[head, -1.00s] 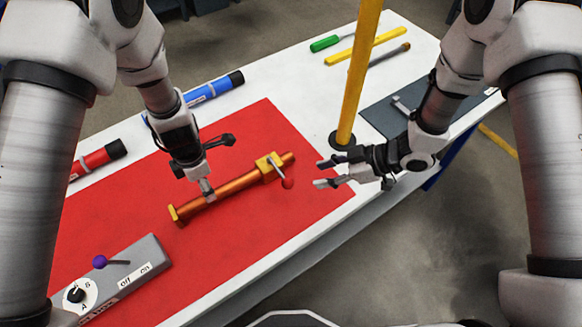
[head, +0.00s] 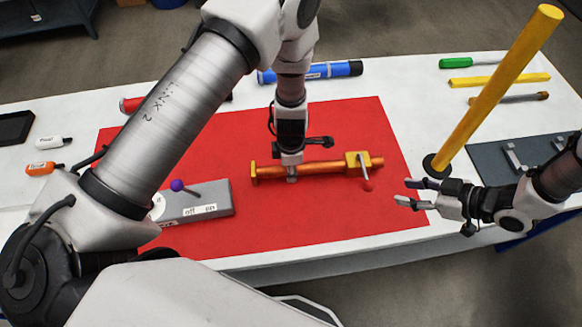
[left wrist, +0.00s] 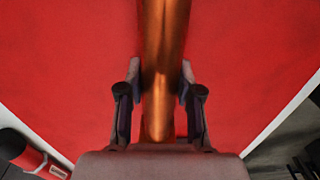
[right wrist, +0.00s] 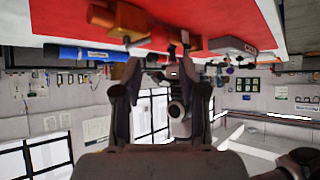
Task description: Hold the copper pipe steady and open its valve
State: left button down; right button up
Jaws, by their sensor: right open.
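The copper pipe (head: 325,168) lies across the red mat (head: 330,215), with a yellow valve block (head: 357,160) near its right end. A lever with a red knob (head: 367,187) points from the valve toward the near edge. My left gripper (head: 291,172) comes from above and is shut on the pipe, left of the valve. In the left wrist view, its fingers (left wrist: 160,85) press on both sides of the pipe. My right gripper (head: 404,193) is open and empty, just right of the knob and apart from it; its fingers also show in the right wrist view (right wrist: 160,75).
A yellow post (head: 495,90) rises from a round base close behind my right gripper. A grey switch box (head: 205,203) with a purple-knobbed lever sits left on the mat. A blue cylinder (head: 310,71) and several tools lie at the back. The mat's front is clear.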

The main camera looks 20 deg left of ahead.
grip_shut()
notch_tip(320, 180, up, 4)
jog(key=w+a+r+n+y, duration=0.1)
jog(key=w+a+n+y, duration=0.15)
jog(key=n, duration=1.15)
jog(key=s+d+f+n+y, duration=0.1)
jog(key=s+f+n, duration=0.1)
jog(key=f, duration=0.2)
jog(key=s+f+n+y, duration=0.2)
jog(key=s+f, duration=0.1)
jog(key=f, duration=0.1)
jog(key=s+d+f+n+y, duration=0.1)
jog(key=s+f+n, duration=0.1)
jog(key=f+n, duration=0.1)
jog(key=shift+s+d+f+y, duration=0.25)
jog(key=shift+s+d+f, duration=0.15)
jog(key=shift+f, duration=0.25)
jog(key=shift+s+f, duration=0.25)
jog(key=shift+s, duration=0.05)
